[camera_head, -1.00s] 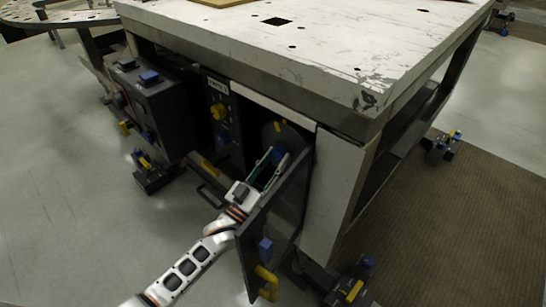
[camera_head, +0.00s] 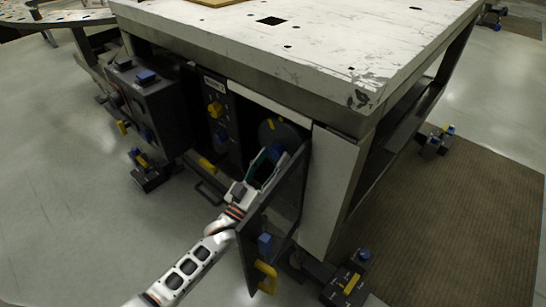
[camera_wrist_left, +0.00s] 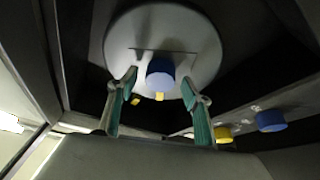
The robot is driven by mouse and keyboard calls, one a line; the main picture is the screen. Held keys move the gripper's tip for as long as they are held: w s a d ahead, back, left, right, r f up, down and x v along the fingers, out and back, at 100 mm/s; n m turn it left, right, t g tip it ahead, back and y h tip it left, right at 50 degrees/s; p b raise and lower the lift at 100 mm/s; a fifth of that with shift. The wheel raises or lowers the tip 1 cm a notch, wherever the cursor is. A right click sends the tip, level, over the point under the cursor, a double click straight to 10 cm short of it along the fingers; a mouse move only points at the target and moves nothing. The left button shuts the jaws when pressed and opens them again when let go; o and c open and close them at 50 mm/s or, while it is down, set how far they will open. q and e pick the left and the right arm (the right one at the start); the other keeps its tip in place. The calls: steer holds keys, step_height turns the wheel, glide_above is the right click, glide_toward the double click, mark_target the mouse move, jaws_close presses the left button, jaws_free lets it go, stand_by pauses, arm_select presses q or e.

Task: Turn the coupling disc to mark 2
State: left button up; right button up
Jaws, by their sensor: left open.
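The coupling disc (camera_wrist_left: 205,42) is a round grey plate in the compartment, with a blue knob (camera_wrist_left: 160,72) near its middle and small yellow marks by the knob. In the head view the disc (camera_head: 291,133) shows partly behind my left gripper, inside the open cabinet. My left gripper (camera_wrist_left: 158,110) is open, with one green-padded finger on each side of the blue knob. The fingers look apart from the knob; I cannot tell the depth. In the head view my left gripper (camera_head: 264,170) reaches past the open door. My right gripper is not in view.
The open dark door (camera_head: 290,195) with a yellow handle (camera_head: 265,278) stands close beside my left arm. A panel with a yellow knob (camera_head: 215,109) is left of the disc. In the wrist view, another blue knob (camera_wrist_left: 270,121) is at right. The worn white tabletop (camera_head: 330,45) lies above.

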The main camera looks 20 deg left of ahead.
arm_select(q)
steer(key=v, duration=1.1)
steer(key=shift+s, duration=0.25)
